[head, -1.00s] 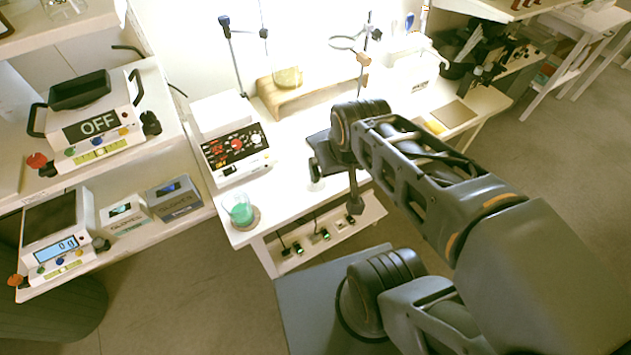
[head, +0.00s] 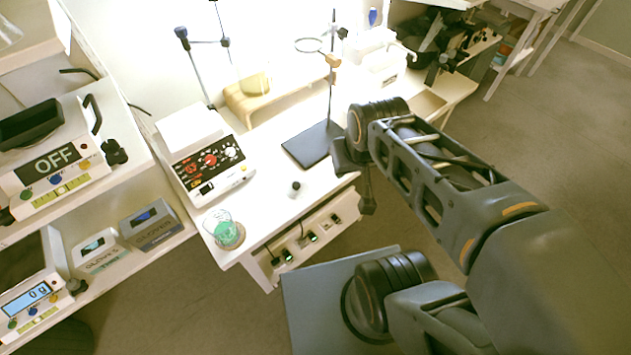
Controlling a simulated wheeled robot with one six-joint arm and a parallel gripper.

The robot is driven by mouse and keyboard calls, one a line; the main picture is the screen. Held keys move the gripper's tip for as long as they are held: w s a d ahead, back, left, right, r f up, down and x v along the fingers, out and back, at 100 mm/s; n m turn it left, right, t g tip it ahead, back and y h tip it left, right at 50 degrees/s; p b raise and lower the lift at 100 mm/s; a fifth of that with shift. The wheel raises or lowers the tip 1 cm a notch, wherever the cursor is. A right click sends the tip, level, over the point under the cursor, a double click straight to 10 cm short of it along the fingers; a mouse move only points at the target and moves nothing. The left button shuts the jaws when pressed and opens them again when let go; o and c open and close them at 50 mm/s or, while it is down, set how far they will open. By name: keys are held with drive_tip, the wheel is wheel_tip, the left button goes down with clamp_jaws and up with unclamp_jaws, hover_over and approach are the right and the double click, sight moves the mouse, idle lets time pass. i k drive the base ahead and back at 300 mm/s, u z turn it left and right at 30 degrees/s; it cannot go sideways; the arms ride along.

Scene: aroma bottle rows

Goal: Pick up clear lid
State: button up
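A small clear-looking piece with a dark knob (head: 295,189) stands on the white bench (head: 262,205) near its front edge. It may be the clear lid, but it is too small to be sure. My gripper (head: 367,200) points down at the bench's front edge, to the right of this piece and apart from it. The gripper is dark and seen from behind my arm, so its finger gap does not show. I see nothing held in it.
A glass beaker of green liquid (head: 224,232) stands at the bench's front left corner. A control box (head: 212,170) is behind it. A dark stand base (head: 312,144) with an upright rod is behind the small piece. Shelves with scales (head: 35,290) are at the left.

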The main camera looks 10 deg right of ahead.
sight(296, 188)
drive_tip(key=z, duration=1.65)
drive_tip(key=k, duration=0.85)
drive_tip(key=u, duration=1.6)
drive_tip(key=i, duration=0.5)
drive_tip(key=u, duration=0.05)
